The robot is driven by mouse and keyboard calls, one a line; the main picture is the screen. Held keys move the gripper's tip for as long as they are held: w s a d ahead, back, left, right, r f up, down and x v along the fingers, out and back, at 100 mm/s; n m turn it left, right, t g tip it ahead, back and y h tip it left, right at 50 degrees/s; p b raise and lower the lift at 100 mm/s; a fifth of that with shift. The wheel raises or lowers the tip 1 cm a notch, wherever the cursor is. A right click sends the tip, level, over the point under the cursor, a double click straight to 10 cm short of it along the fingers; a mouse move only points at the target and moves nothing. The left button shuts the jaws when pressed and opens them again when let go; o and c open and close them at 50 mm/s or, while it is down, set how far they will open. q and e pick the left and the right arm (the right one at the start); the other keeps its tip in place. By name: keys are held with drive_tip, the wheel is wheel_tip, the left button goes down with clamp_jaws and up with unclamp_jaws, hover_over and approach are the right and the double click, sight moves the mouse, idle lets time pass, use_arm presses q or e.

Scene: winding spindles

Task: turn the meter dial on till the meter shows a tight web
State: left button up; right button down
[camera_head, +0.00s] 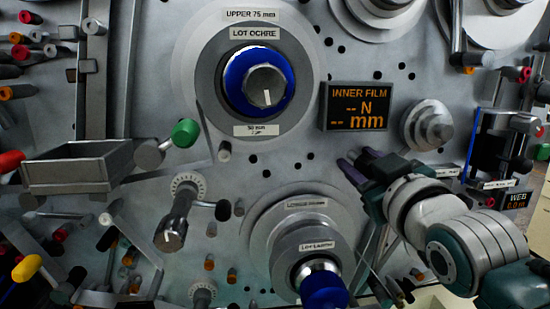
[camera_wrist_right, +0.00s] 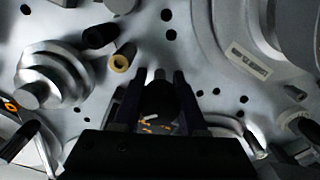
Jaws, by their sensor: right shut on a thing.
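The meter (camera_head: 355,107) is a dark box in the head view, with orange text reading "INNER FILM", "-- N" and "-- mm". My right gripper (camera_head: 354,166) is at the panel just below the meter, its dark fingers pointing up and left. In the right wrist view my right gripper (camera_wrist_right: 158,90) is shut on a dark round knob (camera_wrist_right: 160,100) that sits between its fingers. The knob is hidden in the head view, and I cannot tell for sure that it is the meter dial. My left gripper is not in view.
A blue-ringed spindle (camera_head: 236,82) marked "LOT OCHRE" is left of the meter. A stepped grey cone (camera_head: 427,124) is to its right. Below are a grey roll (camera_head: 314,249) and a graduated crank (camera_head: 183,213). A grey tray (camera_head: 75,170) juts out at left.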

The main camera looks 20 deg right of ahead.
drive_tip(key=shift+m, duration=0.3)
drive_tip(key=m+p, duration=0.1)
drive_tip(key=m, duration=0.2)
drive_tip(key=shift+a+m+p, duration=0.1)
drive_tip(key=shift+m+p, duration=0.2)
drive_tip(key=shift+m, duration=1.7)
drive_tip(key=shift+c, duration=2.2)
unclamp_jaws()
